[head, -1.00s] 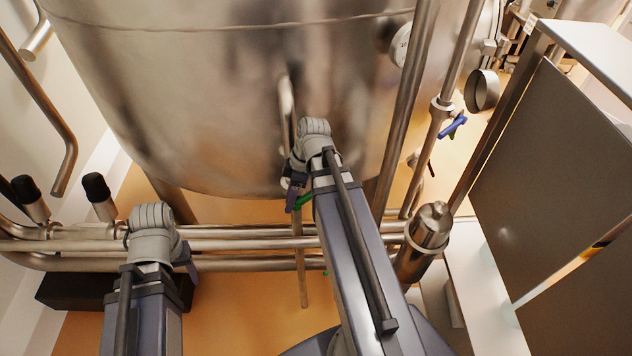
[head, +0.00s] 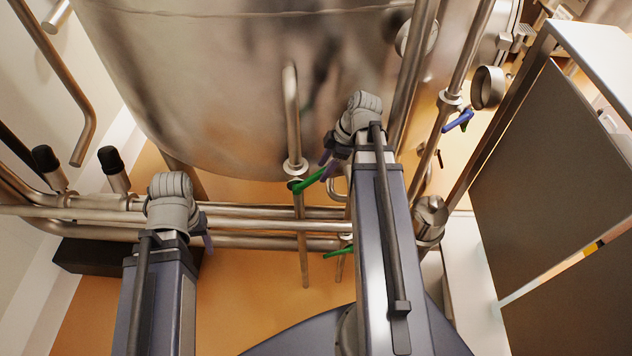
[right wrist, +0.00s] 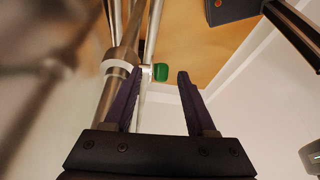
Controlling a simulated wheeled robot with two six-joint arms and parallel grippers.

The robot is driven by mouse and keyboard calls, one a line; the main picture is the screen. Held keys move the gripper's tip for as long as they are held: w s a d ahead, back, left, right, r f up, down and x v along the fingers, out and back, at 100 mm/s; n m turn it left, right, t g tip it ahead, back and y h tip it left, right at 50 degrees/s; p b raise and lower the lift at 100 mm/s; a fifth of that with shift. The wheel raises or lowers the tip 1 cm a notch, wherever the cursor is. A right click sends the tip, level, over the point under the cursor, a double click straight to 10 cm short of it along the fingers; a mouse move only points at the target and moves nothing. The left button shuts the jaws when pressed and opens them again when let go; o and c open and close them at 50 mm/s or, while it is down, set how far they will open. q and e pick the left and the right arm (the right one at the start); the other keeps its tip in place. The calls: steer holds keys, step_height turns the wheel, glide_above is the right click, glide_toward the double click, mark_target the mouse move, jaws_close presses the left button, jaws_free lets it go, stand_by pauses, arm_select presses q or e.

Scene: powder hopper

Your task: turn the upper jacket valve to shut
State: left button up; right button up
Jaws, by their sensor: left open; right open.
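The upper jacket valve has a green lever (head: 308,181) on the upright pipe below the tank in the head view. The lever lies across the pipe, its right end slightly raised. In the right wrist view a green lever end (right wrist: 161,72) shows beyond my fingertips, roughly between them. My right gripper (head: 327,160) is open and empty, its purple fingers just up and right of the lever; I cannot tell whether they touch it. My left gripper (head: 207,242) is open by the horizontal pipes, mostly hidden behind its wrist, away from the valve.
A second green lever (head: 338,252) sits lower, partly behind my right arm. A blue valve lever (head: 458,121) is on a pipe to the right. The steel tank (head: 220,90) fills the top. Horizontal pipes (head: 260,226) cross below; a dark cabinet (head: 560,180) stands right.

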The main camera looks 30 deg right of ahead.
mark_target(315, 182)
steer(key=b+x, duration=0.5)
steer(key=x, duration=0.1)
steer(key=shift+f+b, duration=0.25)
steer(key=shift+b, duration=0.1)
steer(key=shift+w+a+f+b, duration=0.15)
steer(key=shift+a+f+b, duration=0.15)
steer(key=shift+f+b, duration=0.1)
jaws_close()
stand_by(0.8)
